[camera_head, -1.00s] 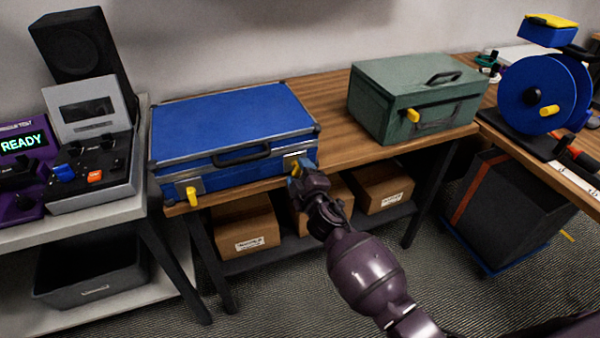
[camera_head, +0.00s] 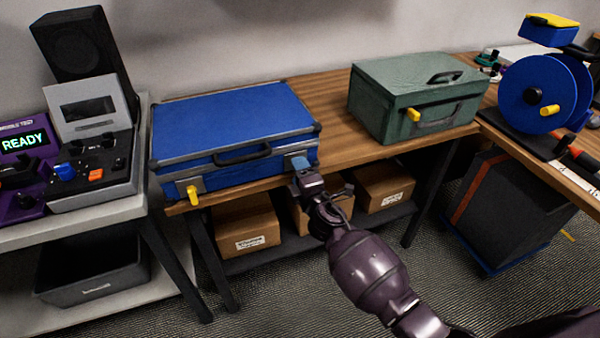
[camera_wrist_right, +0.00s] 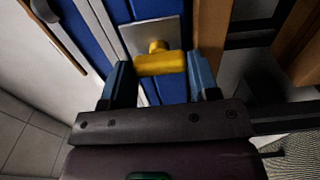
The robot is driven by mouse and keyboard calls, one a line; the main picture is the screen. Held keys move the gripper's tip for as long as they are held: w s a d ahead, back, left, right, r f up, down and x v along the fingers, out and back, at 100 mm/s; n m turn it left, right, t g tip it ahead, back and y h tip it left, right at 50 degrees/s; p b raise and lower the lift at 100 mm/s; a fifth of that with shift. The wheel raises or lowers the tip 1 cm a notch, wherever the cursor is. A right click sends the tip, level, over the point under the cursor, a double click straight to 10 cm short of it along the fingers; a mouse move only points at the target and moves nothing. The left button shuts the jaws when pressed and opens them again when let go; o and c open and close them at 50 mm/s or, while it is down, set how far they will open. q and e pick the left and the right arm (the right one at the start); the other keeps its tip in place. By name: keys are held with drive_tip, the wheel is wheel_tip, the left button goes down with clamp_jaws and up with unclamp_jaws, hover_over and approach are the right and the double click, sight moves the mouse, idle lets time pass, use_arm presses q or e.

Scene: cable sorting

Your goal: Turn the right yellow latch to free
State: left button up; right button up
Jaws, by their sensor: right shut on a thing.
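The blue case (camera_head: 235,122) lies closed on the wooden bench, its black handle (camera_head: 242,155) facing me. Its left yellow latch (camera_head: 192,195) hangs at the front left corner. The right yellow latch (camera_wrist_right: 160,63) shows in the right wrist view, lying crosswise in front of its metal plate (camera_wrist_right: 148,34); in the head view my gripper hides it. My right gripper (camera_head: 299,165) is at the case's front right corner. In the right wrist view its blue fingers (camera_wrist_right: 160,78) stand on either side of the latch, shut on it. My left gripper is not in view.
A green metal box (camera_head: 415,97) with a yellow latch stands on the bench to the right. A blue reel (camera_head: 535,90) stands further right. Cardboard boxes (camera_head: 246,225) sit on the shelf below. The wooden bench top (camera_head: 333,118) between case and green box is clear.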

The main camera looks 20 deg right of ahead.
drive_tip(key=o, duration=0.9)
drive_tip(key=shift+s, duration=0.15)
drive_tip(key=s, duration=1)
drive_tip(key=shift+s+d+p, duration=0.2)
drive_tip(key=shift+s+p, duration=0.1)
drive_tip(key=shift+p, duration=0.1)
